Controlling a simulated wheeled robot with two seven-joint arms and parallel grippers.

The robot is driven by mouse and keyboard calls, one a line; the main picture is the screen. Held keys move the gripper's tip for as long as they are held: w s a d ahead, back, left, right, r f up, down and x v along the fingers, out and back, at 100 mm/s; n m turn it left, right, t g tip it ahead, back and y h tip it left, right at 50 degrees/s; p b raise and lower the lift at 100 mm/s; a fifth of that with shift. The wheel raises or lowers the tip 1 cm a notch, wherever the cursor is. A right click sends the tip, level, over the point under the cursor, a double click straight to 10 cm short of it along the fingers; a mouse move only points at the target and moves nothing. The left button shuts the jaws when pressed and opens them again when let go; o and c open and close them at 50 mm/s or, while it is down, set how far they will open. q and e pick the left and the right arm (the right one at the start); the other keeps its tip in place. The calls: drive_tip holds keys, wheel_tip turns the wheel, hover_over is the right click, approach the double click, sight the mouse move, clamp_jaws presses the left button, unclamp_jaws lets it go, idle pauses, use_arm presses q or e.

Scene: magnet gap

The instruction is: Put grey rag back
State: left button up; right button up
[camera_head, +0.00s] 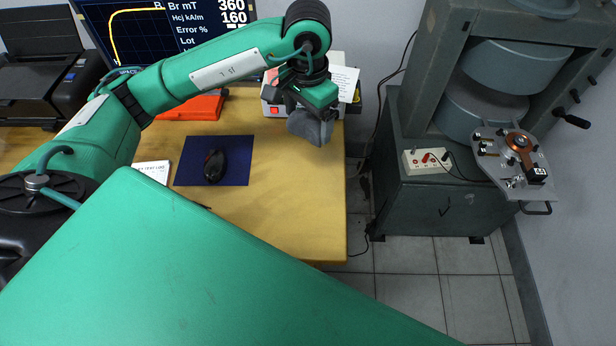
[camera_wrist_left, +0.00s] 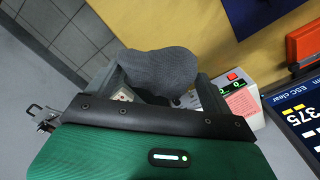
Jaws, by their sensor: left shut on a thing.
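The grey rag (camera_head: 311,127) hangs bunched below my left gripper (camera_head: 308,108), in front of a white box at the table's back right corner. In the left wrist view the rag (camera_wrist_left: 160,70) bulges out between the fingers of the left gripper (camera_wrist_left: 157,88), which is shut on it. The rag is above the table, near its right edge; I cannot tell whether its underside touches anything. My right gripper is not in view.
The white box (camera_head: 271,107) with a red switch stands behind the rag. A black mouse (camera_head: 214,166) lies on a dark blue mat (camera_head: 241,146) on the wooden table (camera_head: 290,200). An orange case (camera_head: 196,108) sits near the monitor (camera_head: 150,30). A grey magnet machine (camera_head: 425,110) stands right, across a gap.

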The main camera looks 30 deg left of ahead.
use_arm(q)
drive_tip(key=p, duration=0.2)
hover_over(308, 179)
wheel_tip(308, 179, down, 14)
drive_tip(key=shift+f, duration=0.25)
wheel_tip(308, 179, down, 4)
drive_tip(key=shift+s+r, duration=0.1)
drive_tip(key=shift+r, duration=0.15)
drive_tip(key=shift+f, duration=0.35)
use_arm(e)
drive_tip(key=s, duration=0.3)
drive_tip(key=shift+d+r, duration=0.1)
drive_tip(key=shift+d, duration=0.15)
use_arm(q)
drive_tip(key=shift+f, duration=0.15)
